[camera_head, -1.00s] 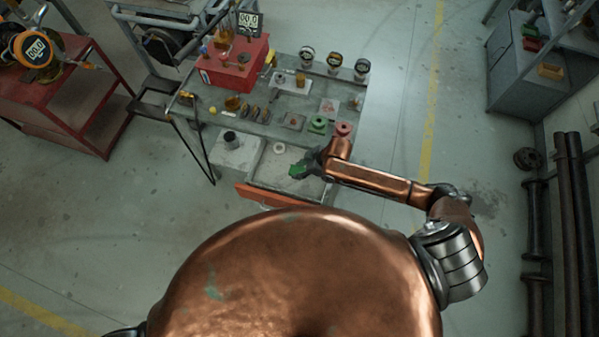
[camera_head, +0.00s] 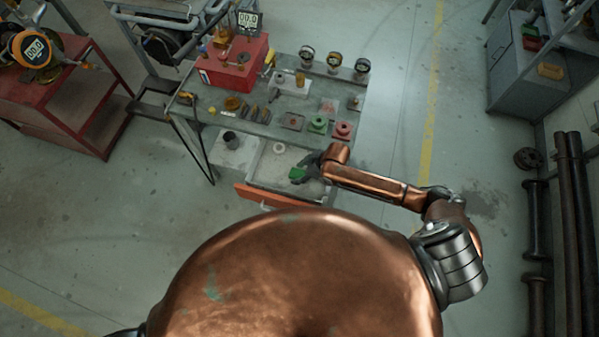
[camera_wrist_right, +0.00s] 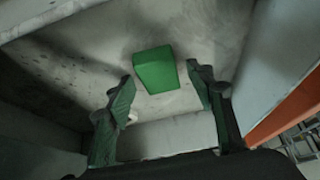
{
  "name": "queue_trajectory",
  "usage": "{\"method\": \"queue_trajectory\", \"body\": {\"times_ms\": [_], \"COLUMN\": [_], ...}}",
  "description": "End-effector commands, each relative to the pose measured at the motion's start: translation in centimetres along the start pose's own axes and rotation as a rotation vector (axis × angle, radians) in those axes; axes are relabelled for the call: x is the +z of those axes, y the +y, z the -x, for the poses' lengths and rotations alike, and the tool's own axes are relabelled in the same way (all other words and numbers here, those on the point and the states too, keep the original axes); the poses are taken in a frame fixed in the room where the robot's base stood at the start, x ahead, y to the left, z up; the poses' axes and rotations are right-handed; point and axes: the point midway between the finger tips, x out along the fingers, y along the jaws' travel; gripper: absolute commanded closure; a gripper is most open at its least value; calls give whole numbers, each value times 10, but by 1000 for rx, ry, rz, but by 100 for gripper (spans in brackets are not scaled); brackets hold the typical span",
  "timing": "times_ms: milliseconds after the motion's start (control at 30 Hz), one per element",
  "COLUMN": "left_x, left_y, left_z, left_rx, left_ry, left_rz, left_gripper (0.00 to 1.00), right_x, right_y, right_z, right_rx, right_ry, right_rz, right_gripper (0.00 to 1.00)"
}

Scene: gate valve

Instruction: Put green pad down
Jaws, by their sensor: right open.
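The green pad (camera_head: 297,173) is a small green block in the open drawer below the workbench. In the right wrist view the green pad (camera_wrist_right: 155,69) lies on the pale drawer floor, just beyond and between the fingertips. My right gripper (camera_head: 306,168) is over the drawer. In the wrist view my right gripper (camera_wrist_right: 162,85) has its two dark green fingers spread, with a gap on each side of the pad. My left gripper is not in view.
The open drawer (camera_head: 262,195) has an orange front and pale side walls, close around my gripper. The grey workbench (camera_head: 210,98) above holds a red box (camera_head: 234,68), gauges, and green and red round parts.

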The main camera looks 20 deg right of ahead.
Motion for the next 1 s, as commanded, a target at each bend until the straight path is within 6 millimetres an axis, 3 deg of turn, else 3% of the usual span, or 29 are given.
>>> {"method": "queue_trajectory", "body": {"times_ms": [333,800,1000], "left_x": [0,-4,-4], "left_y": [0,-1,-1], "left_z": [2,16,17], "left_rx": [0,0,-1], "left_ry": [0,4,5], "left_rz": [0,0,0], "left_gripper": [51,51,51], "right_x": [-2,-1,-1], "right_y": [1,0,0], "right_z": [10,101,120], "right_rx": [1,1,0], "right_ry": [1,0,0], "right_rz": [1,1,1], "right_gripper": [51,51,51]}}
